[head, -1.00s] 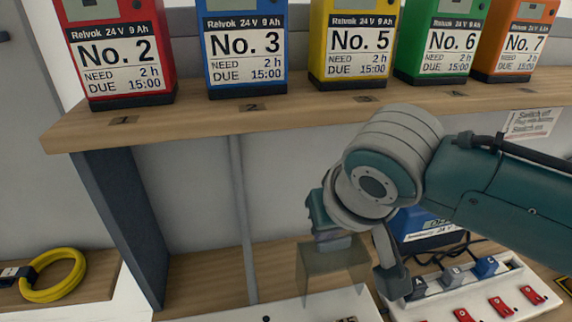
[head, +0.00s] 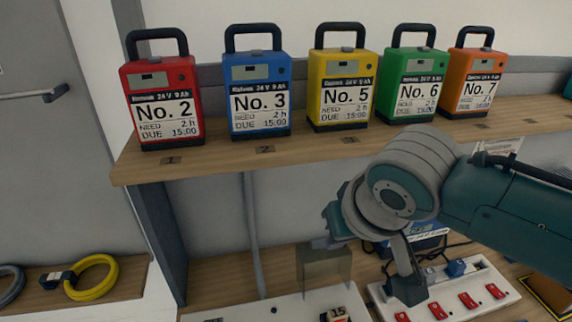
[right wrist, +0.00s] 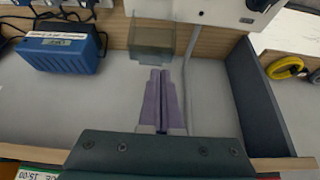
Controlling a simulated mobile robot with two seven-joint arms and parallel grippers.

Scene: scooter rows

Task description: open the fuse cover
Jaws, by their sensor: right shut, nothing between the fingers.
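The fuse cover (head: 325,266) is a smoky see-through piece at the back of a white panel (head: 285,309) on the lower bench, in the head view. It looks raised upright, but its hinge is not clear. It also shows at the top middle of the right wrist view (right wrist: 152,38). My right gripper (head: 322,243) is at the cover's upper edge in the head view, its fingers partly hidden. In the right wrist view its purple fingers (right wrist: 160,72) are together and empty, pointing at the cover; contact cannot be told. My left gripper is not in view.
Several coloured battery packs (head: 258,95) stand on the shelf (head: 230,158) above. A blue charger (right wrist: 62,48) and a white strip with red switches (head: 445,300) lie to the panel's right in the head view. A dark upright (head: 160,235) bounds the bay's left.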

